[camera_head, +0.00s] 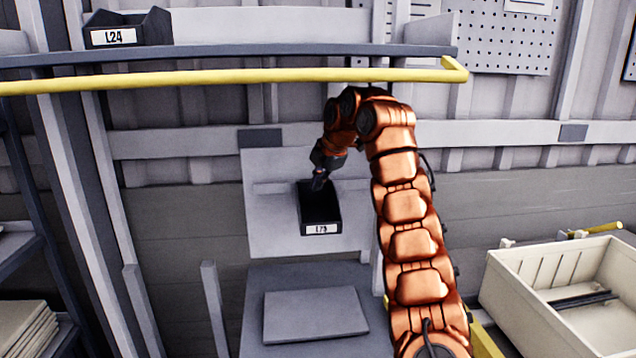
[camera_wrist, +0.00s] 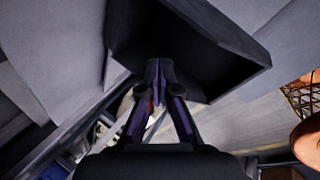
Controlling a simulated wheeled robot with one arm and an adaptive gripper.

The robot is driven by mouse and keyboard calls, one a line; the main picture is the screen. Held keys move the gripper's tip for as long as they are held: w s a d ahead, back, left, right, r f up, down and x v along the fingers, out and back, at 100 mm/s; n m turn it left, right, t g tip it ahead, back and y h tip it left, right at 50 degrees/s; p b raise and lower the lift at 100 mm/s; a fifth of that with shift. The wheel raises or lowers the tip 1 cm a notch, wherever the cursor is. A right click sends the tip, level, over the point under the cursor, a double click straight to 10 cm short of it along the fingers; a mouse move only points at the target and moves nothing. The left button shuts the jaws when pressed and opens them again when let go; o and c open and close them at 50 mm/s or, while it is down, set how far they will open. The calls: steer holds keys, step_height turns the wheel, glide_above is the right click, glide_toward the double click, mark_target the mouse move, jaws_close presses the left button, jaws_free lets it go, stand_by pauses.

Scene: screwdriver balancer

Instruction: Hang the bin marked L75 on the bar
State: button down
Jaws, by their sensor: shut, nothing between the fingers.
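A black open bin (camera_head: 321,207) is in front of a pale grey panel in the middle of the head view. Its white front label is small and looks like L75 or L79. A thin horizontal bar (camera_head: 272,187) runs across the panel, and the bin's back edge is at its height. I cannot tell if the bin is hooked on it. My gripper (camera_head: 319,183) is shut and empty at the bin's back upper edge. In the wrist view, the bin's dark interior (camera_wrist: 190,45) lies just past my closed fingers (camera_wrist: 160,95).
A yellow rail (camera_head: 230,77) crosses above, under a grey shelf edge. A dark bin marked L24 (camera_head: 127,28) stands on that shelf. A grey platform with a flat slab (camera_head: 315,313) is below the panel. A cream crate (camera_head: 560,290) stands at lower right.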

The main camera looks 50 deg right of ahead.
steer(key=shift+f+b, duration=2.25)
steer(key=shift+b, duration=0.3)
stand_by(1.7)
steer(key=shift+r, duration=0.15)
stand_by(0.5)
step_height(320, 180, up, 5)
steer(key=p, duration=0.3)
steer(key=shift+p, duration=0.4)
steer(key=shift+w+a, duration=0.1)
stand_by(0.4)
